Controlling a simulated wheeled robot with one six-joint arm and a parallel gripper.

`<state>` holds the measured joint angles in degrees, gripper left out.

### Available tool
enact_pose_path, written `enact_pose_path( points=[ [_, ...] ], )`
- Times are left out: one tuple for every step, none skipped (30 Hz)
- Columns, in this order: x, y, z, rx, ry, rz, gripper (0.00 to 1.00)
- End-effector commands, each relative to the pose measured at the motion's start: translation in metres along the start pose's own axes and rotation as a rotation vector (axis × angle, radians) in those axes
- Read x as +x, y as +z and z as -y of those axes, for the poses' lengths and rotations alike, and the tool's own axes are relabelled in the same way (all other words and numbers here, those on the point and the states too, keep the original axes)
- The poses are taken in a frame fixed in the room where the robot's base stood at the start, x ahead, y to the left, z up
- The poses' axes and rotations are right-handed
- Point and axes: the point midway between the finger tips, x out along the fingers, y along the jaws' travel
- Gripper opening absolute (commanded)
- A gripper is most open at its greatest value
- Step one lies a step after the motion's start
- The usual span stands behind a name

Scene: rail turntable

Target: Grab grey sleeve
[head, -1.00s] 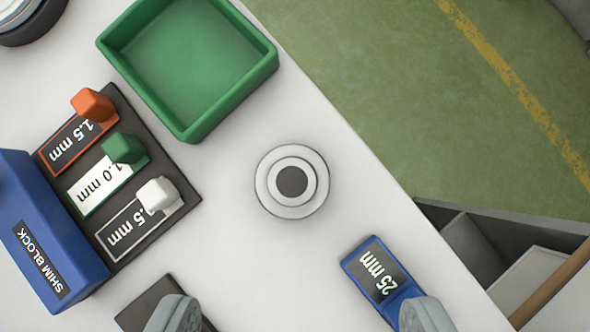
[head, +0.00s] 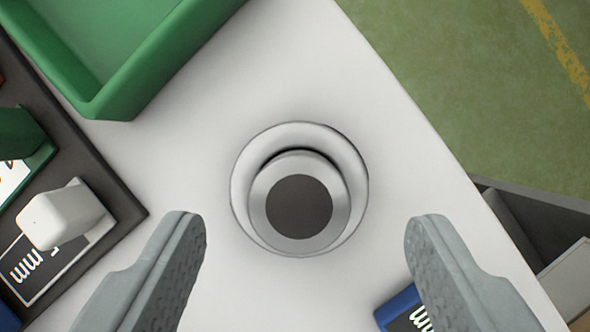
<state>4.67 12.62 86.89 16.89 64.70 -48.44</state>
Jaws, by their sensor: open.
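The grey sleeve (head: 259,203) stands on the white table in the middle of the head view. It looks like a round, light grey metal piece with a dark centre, seen from above, with a wider round base (head: 240,195) under it. My gripper (head: 306,222) is open and empty. One finger is at the lower left of the sleeve and the other at the lower right, both apart from it, with a clear gap on each side.
A green tray (head: 150,62) is at the upper left. A dark rack (head: 112,185) with a white-handled shim (head: 62,215) is at the left. A blue 25 mm block (head: 396,308) lies partly behind the right finger. The table edge runs down the right side, with green floor beyond.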

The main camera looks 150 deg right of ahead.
Motion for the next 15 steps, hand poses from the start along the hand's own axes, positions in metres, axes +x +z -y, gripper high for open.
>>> enact_pose_path(
  points=[
    [0.008,0.003,0.002,0.000,-0.002,0.002,0.63],
    [0.012,0.004,0.003,0.000,-0.002,0.002,0.63],
    [0.018,0.005,0.003,0.000,-0.002,0.002,0.63],
    [0.022,0.004,0.002,0.000,-0.001,0.001,0.63],
    [0.025,0.004,0.002,0.000,-0.001,0.001,0.63],
    [0.029,0.005,0.002,0.000,-0.001,0.001,0.63],
    [0.032,0.005,0.002,0.000,-0.001,0.001,0.63],
    [0.033,0.005,0.002,0.000,-0.001,0.001,0.63],
    [0.034,0.005,0.002,0.000,0.000,0.000,0.63],
    [0.035,0.004,0.002,0.000,0.000,0.000,0.63],
    [0.035,0.004,0.002,0.000,0.000,0.000,0.63],
    [0.034,0.004,0.002,0.000,0.000,0.000,0.63],
    [0.034,0.004,0.002,0.000,0.000,0.000,0.63],
    [0.034,0.004,0.002,0.000,0.000,0.000,0.63],
    [0.034,0.004,0.002,0.000,0.000,0.000,0.60]
  ],
)
